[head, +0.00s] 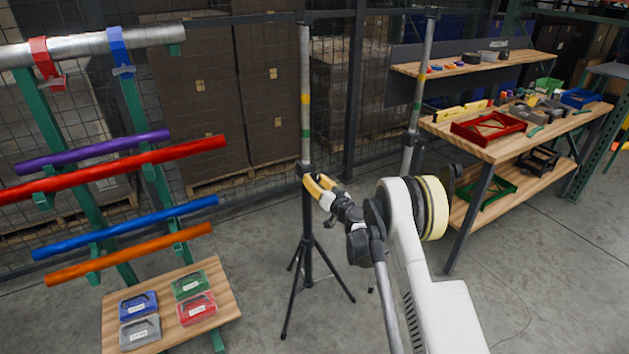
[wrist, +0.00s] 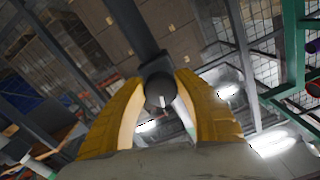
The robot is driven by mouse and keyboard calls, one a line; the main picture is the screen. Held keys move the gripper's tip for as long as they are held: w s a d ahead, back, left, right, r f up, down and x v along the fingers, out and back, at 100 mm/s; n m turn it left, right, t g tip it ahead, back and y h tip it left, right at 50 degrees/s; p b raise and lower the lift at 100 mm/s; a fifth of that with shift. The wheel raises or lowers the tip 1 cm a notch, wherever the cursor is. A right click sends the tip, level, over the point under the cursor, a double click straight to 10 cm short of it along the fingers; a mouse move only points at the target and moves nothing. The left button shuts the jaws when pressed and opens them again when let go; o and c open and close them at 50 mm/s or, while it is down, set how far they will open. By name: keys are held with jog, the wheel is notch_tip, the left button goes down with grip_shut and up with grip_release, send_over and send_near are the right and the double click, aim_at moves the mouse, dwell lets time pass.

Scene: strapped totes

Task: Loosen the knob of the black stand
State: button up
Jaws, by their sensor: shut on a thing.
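The black stand (head: 307,262) is an upright tripod with a black lower column and a grey pole (head: 305,80) above it. My gripper (head: 318,187) reaches the column from the right, at the collar where black meets grey. In the wrist view, the yellow fingers (wrist: 160,100) lie on both sides of a dark round knob (wrist: 158,90) on the stand's collar. They are shut on the knob. In the head view my fingers hide most of the knob.
A rack at left holds coloured tubes (head: 120,165) above a wooden shelf (head: 222,283) with several small cases. A second pole (head: 418,90) stands behind my arm. A wooden workbench (head: 520,140) with trays and parts stands at right. Floor around the tripod is mostly clear.

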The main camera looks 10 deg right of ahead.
jog(key=o, duration=1.2)
jog(key=v, duration=1.2)
jog(key=shift+r, duration=0.15)
